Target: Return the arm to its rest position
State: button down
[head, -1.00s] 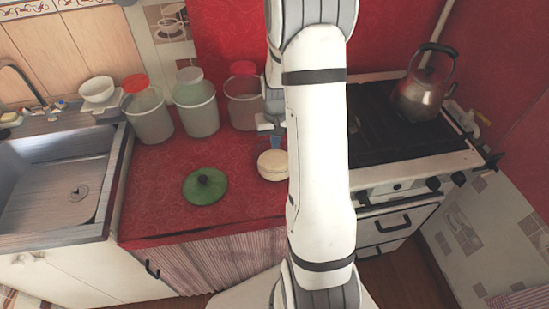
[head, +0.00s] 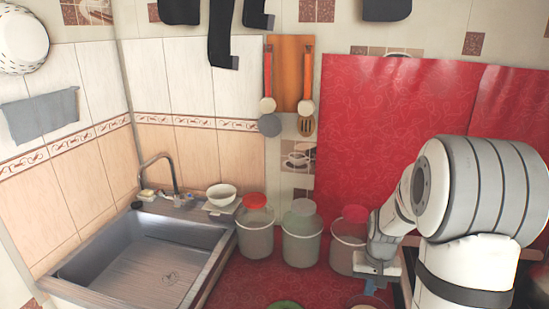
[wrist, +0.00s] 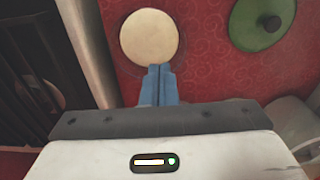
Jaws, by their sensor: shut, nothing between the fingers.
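My gripper (wrist: 160,85) is shut, with its blue fingers together and nothing between them. In the wrist view its tips point at the near edge of a cream round object (wrist: 149,36) on the red counter; I cannot tell the height gap. In the head view my gripper (head: 371,287) hangs low at the right, in front of the right bucket, above the cream object (head: 366,302), which is cut by the bottom edge. My arm is bent at the right of the head view.
Three lidded buckets stand along the counter's back: red-lidded (head: 256,232), green-lidded (head: 301,240) and red-lidded (head: 348,247). A green lid (wrist: 258,20) lies on the counter. A sink (head: 145,262) and white bowl (head: 220,194) are left. The dark stove (wrist: 35,65) borders the counter.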

jog(key=s+a+r+n+t, duration=0.1)
jog(key=s+a+r, duration=0.4)
jog(key=s+r, duration=0.2)
jog(key=s+a+r+n+t, duration=0.1)
jog(key=s+a+r, duration=0.5)
jog(key=s, duration=0.5)
jog(key=shift+a+r+n+t, duration=0.3)
jog(key=shift+r+n+t, duration=0.1)
jog(key=shift+r, duration=0.45)
